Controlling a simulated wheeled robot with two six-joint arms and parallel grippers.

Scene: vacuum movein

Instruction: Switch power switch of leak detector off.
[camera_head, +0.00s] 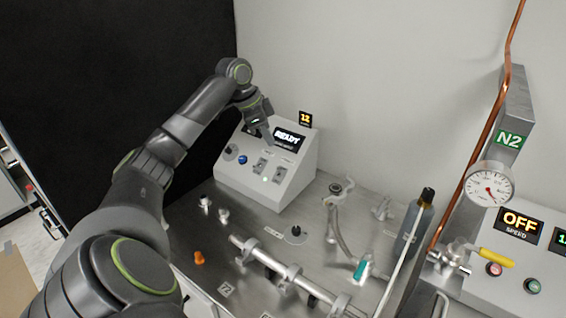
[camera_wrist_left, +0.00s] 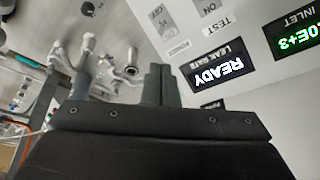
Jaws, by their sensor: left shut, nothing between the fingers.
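The leak detector (camera_head: 300,178) is a white sloped box at the back of the metal bench, its display (camera_head: 289,139) lit with READY. Its front panel carries a blue button (camera_head: 242,159) and two small switch plates, one in the middle (camera_head: 259,166) and one to the right (camera_head: 280,173). My left gripper (camera_head: 268,138) is shut and empty in front of the panel, close to the display's left edge. In the left wrist view its fingers (camera_wrist_left: 157,84) point at the panel, beside the READY display (camera_wrist_left: 216,68). An ON/OFF plate (camera_wrist_left: 164,22) shows at the top; its lever position is unclear.
A metal pipe (camera_head: 270,262) with clamps, an orange knob (camera_head: 199,258) and a dark bottle (camera_head: 418,215) stand on the bench. A copper tube, an N2 gauge (camera_head: 490,184) and a controller reading OFF (camera_head: 520,222) are at the right.

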